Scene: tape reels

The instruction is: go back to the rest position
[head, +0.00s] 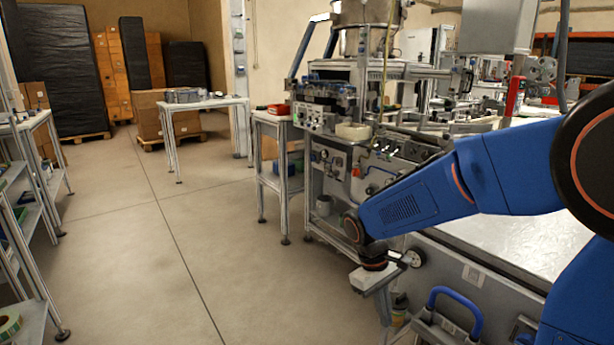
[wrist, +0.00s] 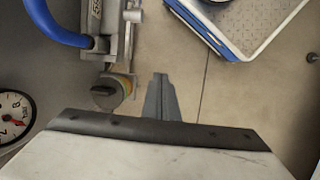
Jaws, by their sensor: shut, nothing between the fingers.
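My blue arm reaches from the right side of the head view to the front of the machine. My gripper (head: 387,312) hangs at its end, low beside the machine's front panel, pointing down. In the wrist view my gripper (wrist: 160,84) shows as grey fingers together over the tan floor, with nothing between them. The white and black gripper body fills the bottom of that view.
The machine (head: 345,165) stands close behind and right of my gripper. A blue handle (head: 455,300) and a pressure gauge (wrist: 14,117) are near it. A shelf with a tape reel (head: 8,326) is at the left. The floor (head: 160,240) between is clear.

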